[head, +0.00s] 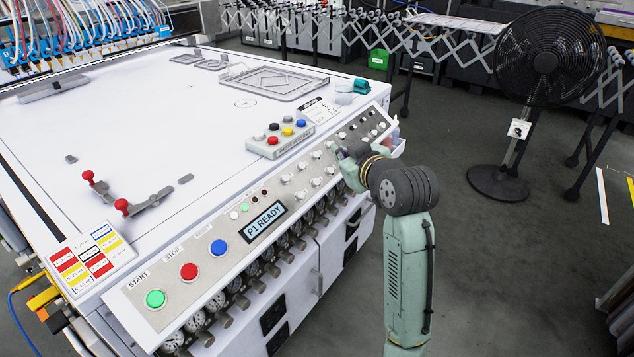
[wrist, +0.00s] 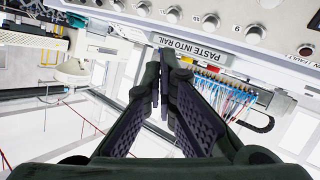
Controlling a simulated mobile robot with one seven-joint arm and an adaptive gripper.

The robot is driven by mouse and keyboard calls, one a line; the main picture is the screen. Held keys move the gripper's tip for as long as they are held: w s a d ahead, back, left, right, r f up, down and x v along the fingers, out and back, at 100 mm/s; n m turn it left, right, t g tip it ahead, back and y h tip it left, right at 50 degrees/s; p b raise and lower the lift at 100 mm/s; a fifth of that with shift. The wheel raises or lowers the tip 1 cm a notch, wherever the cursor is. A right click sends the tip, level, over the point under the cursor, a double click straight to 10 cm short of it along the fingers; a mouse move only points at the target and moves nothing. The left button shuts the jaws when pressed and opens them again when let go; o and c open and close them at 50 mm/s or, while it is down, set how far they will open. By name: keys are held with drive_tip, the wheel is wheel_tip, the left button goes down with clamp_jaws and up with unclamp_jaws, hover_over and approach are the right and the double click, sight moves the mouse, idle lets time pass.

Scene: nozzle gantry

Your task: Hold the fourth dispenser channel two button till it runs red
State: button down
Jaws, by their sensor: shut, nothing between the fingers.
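The grey control panel (head: 215,250) slopes along the table's front. Several white round buttons show in its right half, such as a white button (head: 315,182). I cannot read which one is dispenser four, channel two. In the head view my gripper (head: 340,152) is at the panel's right half, partly hidden by my wrist; contact is unclear.
A display (head: 264,222) reads "P1 READY". Start (head: 155,298), stop (head: 188,271) and blue (head: 219,247) buttons are at left. A box with coloured buttons (head: 281,138) lies on the table behind the panel.

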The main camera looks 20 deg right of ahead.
sight(316, 182)
drive_tip(key=w+a+f+b, duration=0.3)
drive_tip(key=f+b, duration=0.1)
drive_tip(key=f, duration=0.3)
drive_tip(key=shift+w, duration=0.4)
idle(1.1)
drive_tip(key=shift+w+a+f+b, duration=0.15)
drive_tip(key=shift+w+f+b, duration=0.05)
drive_tip(key=shift+f+b, duration=0.15)
drive_tip(key=shift+w+a+f+b, duration=0.2)
drive_tip(key=shift+w+f+b, duration=0.1)
drive_tip(key=shift+f, duration=0.1)
idle(3.4)
